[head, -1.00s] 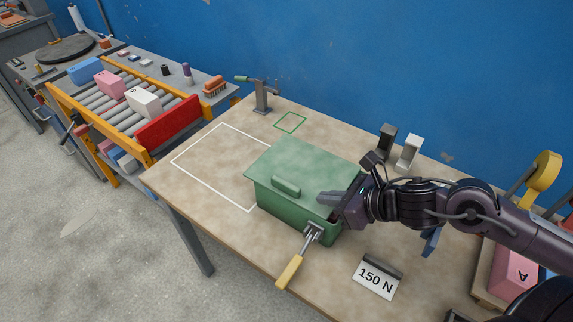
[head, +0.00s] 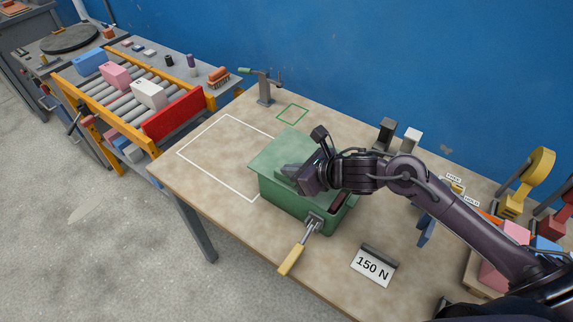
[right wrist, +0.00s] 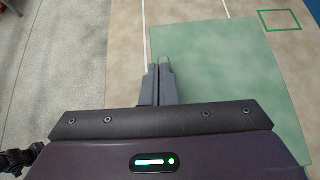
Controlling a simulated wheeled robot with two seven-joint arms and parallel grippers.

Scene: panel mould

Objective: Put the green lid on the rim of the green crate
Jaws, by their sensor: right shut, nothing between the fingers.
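The green lid (head: 273,154) lies over the left part of the green crate (head: 282,203). A dark gap shows at the crate's right end, so the lid does not appear to cover it there. My right gripper (head: 288,171) is shut and empty above the lid, hiding the lid's handle; I cannot tell whether it touches. In the right wrist view its fingertips (right wrist: 161,68) are together over the left edge of the lid (right wrist: 230,80). My left gripper is not in view.
A "150 N" sign (head: 373,265) is at front right. A white outline (head: 215,150) and a small green outline (head: 292,114) mark clear table. A vise-like post (head: 265,92) stands behind; a roller conveyor (head: 130,98) is at left.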

